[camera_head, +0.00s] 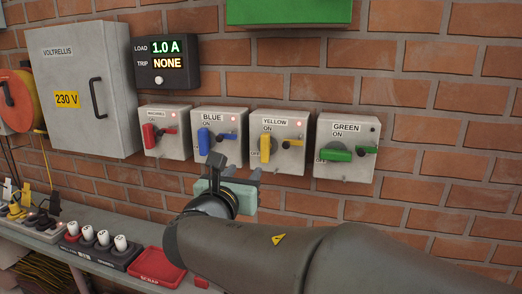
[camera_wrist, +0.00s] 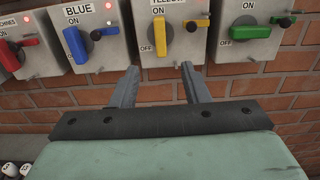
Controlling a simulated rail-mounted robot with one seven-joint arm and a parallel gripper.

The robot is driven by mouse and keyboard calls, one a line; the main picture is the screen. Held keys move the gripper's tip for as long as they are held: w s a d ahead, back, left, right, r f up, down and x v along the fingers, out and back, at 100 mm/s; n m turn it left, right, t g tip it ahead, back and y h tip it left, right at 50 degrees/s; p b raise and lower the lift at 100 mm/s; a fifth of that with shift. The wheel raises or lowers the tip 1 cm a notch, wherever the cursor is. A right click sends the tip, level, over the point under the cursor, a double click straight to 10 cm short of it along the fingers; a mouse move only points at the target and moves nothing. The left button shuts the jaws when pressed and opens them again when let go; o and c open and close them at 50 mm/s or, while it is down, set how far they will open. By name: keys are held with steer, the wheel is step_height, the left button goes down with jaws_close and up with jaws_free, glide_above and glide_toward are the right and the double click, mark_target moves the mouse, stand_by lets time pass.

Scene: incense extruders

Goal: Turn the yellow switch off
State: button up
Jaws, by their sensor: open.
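The yellow switch is a grey box labelled YELLOW (camera_head: 283,160) on the brick wall, with a yellow handle (camera_head: 265,148) standing upright, in line with the ON mark. OFF is marked to the handle's lower left. A small red lamp is lit at the box's upper right. In the wrist view the yellow handle (camera_wrist: 160,36) lies ahead of my fingertips, roughly centred between them. My gripper (camera_head: 236,170) is open and empty, in front of and below the yellow and blue boxes. In the wrist view its two fingers (camera_wrist: 160,68) are spread apart, seemingly clear of the handle.
The blue switch (camera_head: 203,141) and red switch (camera_head: 149,136) stand to the left, handles upright. The green switch (camera_head: 336,155) to the right has its handle sideways. A display (camera_head: 166,62) reads 1.0 A and NONE. A shelf with a red scrap tray (camera_head: 157,267) runs below.

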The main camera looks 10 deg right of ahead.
mark_target(264, 147)
steer(key=p+x, duration=0.2)
steer(key=x, duration=1.4)
steer(key=shift+w+d, duration=0.1)
steer(key=shift+w, duration=0.25)
steer(key=shift+c, duration=0.3)
jaws_close()
